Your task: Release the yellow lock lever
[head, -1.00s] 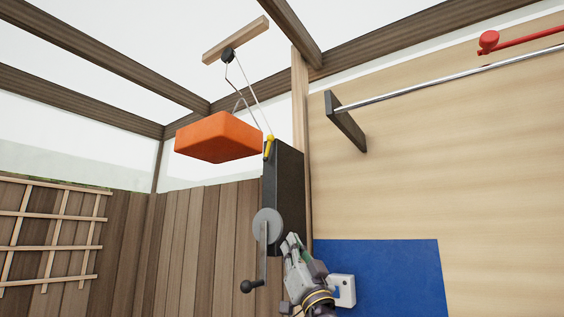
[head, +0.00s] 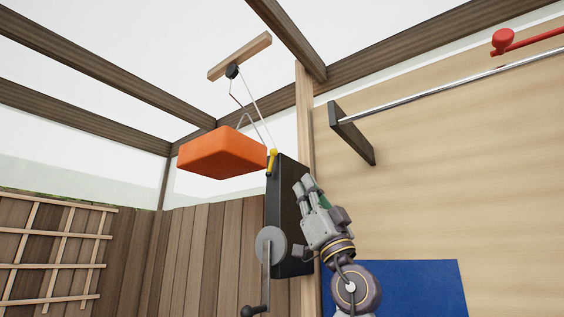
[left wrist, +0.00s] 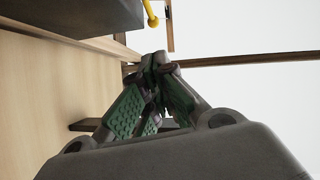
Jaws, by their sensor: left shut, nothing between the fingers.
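The yellow lock lever (head: 272,161) sits at the upper left edge of the dark winch box (head: 290,215), tilted slightly, with a round knob on top. It also shows in the left wrist view (left wrist: 151,14) at the top. My left gripper (head: 306,182) is shut and empty. In the head view it appears in front of the box's right side, to the right of and a little below the lever, apart from it. Its closed fingers (left wrist: 158,72) also show in the left wrist view. My right gripper is not in view.
An orange block (head: 222,153) hangs by a cord from a pulley (head: 232,71) left of the lever. A crank with a grey disc (head: 270,245) is on the box's front. A metal rail (head: 450,92) and blue panel (head: 410,285) are on the right wall.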

